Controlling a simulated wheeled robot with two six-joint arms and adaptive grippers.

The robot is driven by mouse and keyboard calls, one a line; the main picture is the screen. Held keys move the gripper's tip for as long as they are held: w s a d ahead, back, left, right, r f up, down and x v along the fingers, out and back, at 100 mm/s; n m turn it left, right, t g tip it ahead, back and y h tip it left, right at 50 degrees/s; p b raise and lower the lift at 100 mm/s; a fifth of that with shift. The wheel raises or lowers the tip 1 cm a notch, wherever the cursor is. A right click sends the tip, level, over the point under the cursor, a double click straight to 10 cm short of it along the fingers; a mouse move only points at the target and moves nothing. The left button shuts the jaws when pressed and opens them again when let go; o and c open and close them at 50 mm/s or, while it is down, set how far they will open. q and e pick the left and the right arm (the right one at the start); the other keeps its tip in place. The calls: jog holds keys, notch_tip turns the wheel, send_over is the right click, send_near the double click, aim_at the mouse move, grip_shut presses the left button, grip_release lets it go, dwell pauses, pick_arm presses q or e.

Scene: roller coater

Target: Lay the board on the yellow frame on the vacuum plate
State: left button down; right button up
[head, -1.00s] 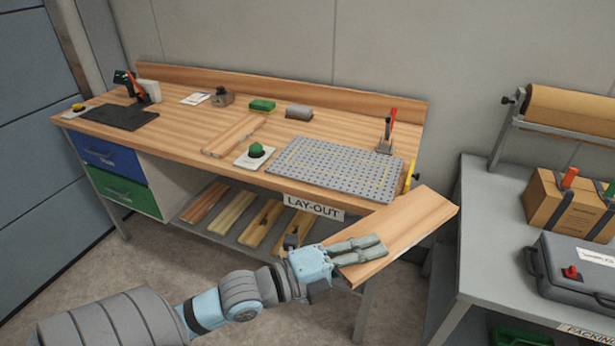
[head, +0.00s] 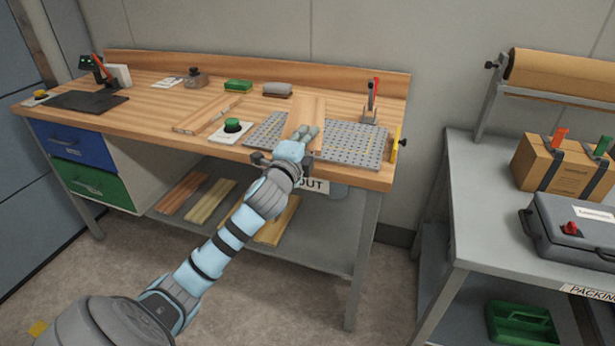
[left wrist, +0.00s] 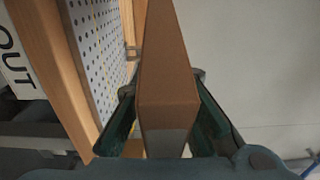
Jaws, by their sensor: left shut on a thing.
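The wooden board (head: 307,108) is over the middle of the grey perforated vacuum plate (head: 360,145), its long side running away from me. My left gripper (head: 308,134) is shut on the board's near end. In the left wrist view the board (left wrist: 167,85) stands between the two fingers (left wrist: 168,112), and the plate (left wrist: 95,40) lies to its left, apart from it. The board appears held above the plate; the exact gap is hard to tell. The yellow frame shows only as faint lines on the plate, partly hidden by the board and my gripper. My right gripper is not in view.
A yellow strip (head: 396,137) is at the bench's right end. Boards lie on the lower shelf (head: 300,240). A packing table (head: 470,190) stands to the right.

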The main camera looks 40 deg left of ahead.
pick_arm(q)
notch_tip(320, 180, down, 9)
jog(key=b, duration=0.3)
jog(key=shift+d, duration=0.1)
jog(key=c, duration=1.6)
grip_release()
jog(key=p+v, duration=0.1)
jog(key=v, duration=1.1)
